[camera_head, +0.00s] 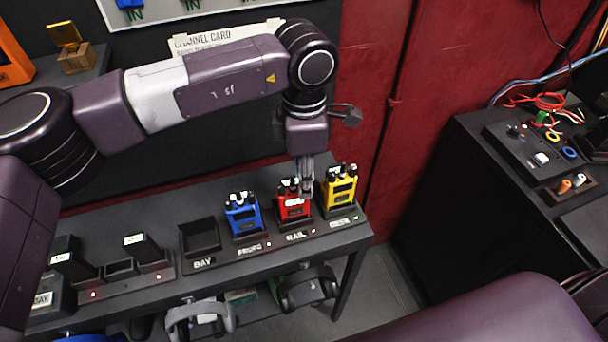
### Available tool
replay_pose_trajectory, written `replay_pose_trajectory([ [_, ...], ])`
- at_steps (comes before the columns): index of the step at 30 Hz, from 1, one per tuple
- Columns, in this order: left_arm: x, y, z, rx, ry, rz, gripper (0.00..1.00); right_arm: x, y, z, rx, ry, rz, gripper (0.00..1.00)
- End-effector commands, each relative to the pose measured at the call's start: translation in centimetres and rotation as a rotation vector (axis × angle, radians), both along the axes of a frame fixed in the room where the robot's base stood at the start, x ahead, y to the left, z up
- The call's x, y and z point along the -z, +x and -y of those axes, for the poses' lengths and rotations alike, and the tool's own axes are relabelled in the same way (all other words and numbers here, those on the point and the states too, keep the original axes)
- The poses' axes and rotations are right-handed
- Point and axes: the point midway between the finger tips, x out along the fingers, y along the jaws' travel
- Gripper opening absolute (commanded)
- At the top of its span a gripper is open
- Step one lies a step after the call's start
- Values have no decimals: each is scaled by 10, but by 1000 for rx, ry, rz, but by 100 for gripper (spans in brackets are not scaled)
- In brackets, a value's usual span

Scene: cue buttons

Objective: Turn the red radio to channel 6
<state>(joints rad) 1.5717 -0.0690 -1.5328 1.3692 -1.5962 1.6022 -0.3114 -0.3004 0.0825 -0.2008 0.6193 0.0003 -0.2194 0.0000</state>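The red radio (291,209) stands upright in a dock on the dark shelf, between a blue radio (243,220) on its left and a yellow radio (341,192) on its right. The dock in front of the red radio is marked RAIL. My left gripper (306,188) points down at the red radio's top right, by its knobs, and hides part of it. Whether its fingers touch a knob, or are open or shut, is too small to tell. A channel card (197,43) on the wall is mostly hidden by my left arm. My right gripper is not in view.
An empty slot marked BAY (201,238) is left of the blue radio. Black battery-like blocks (143,248) stand in a charger farther left. Headsets (307,289) hang below the shelf. A dark bench (480,150) with a control box and wires is at right.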

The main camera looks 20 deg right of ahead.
Motion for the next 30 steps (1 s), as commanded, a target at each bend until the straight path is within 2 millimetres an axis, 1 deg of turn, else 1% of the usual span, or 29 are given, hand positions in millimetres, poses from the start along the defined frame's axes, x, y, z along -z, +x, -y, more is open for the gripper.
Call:
replay_pose_trajectory([
  [2, -5, 0, 0, 0, 0, 1, 29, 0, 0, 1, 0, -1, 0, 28],
  [5, -18, 0, 0, 0, -1, 2, 29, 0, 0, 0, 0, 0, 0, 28],
  [12, -69, 0, 0, 0, -1, 5, 29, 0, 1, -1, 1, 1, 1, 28],
  [15, -89, -1, 0, -1, -1, 4, 29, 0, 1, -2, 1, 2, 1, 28],
  [18, -104, -1, 0, 0, -2, 3, 29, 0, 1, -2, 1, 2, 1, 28],
  [21, -114, -2, 0, -1, -1, 2, 29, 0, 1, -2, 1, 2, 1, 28],
  [24, -119, -2, 0, -1, 0, 2, 29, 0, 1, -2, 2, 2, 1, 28],
  [30, -120, -2, 0, 0, 0, 1, 29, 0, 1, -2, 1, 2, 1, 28],
])
